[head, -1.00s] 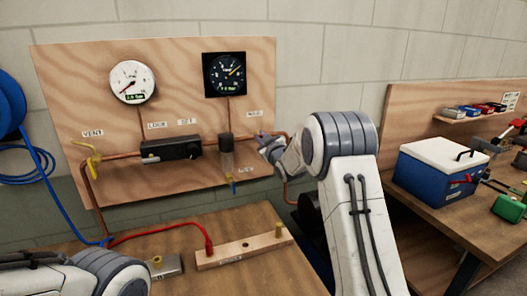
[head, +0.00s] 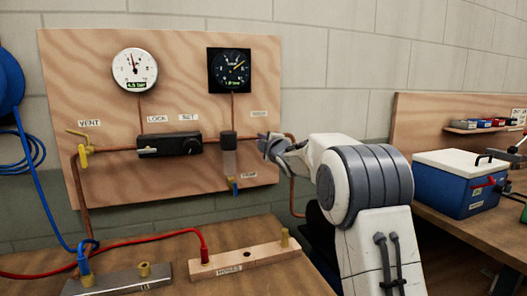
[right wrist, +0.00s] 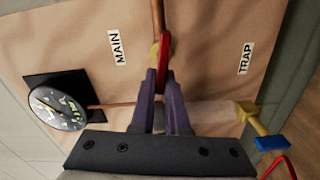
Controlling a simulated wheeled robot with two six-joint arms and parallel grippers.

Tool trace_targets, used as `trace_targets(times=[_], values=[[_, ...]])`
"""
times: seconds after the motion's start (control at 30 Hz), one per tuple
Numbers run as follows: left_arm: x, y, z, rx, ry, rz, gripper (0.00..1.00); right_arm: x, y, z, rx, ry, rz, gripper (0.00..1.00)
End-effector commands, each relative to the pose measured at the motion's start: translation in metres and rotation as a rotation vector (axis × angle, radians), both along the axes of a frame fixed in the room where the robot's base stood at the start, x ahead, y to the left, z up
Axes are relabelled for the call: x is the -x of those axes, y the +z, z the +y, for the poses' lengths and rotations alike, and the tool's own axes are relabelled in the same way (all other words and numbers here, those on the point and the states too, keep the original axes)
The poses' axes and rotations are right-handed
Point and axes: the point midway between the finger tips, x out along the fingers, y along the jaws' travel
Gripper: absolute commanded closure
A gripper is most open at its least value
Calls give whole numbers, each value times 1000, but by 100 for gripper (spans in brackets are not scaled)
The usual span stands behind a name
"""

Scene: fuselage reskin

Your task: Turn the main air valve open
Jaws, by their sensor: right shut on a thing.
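The main air valve has a red handle (right wrist: 165,52) on a brass body on the copper pipe, below the MAIN label (right wrist: 117,46) in the right wrist view's turned picture. The handle lies roughly in line with the pipe. My right gripper (right wrist: 163,72) has its purple fingers shut on this handle. In the head view my right gripper (head: 268,146) is at the right end of the pipe run and hides the valve. My left gripper is not in view.
The wooden panel carries a white gauge (head: 135,69), a black gauge (head: 229,70), a yellow vent handle (head: 79,134), a black regulator (head: 168,144) and a trap with a blue tip (head: 234,188). A blue cooler (head: 453,190) stands on the right bench.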

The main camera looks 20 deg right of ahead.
Motion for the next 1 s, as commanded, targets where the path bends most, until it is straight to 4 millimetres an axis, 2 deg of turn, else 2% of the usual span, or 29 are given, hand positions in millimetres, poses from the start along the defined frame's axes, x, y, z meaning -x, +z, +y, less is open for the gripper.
trace_targets(times=[0.03,0.3,0.97,1.0], values=[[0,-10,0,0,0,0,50,0,-6,0,31,0,-1,100],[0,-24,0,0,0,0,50,0,-6,1,159,0,-4,100],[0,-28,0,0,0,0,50,0,-6,1,210,2,-5,100],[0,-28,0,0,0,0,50,0,-6,1,210,2,-5,72]])
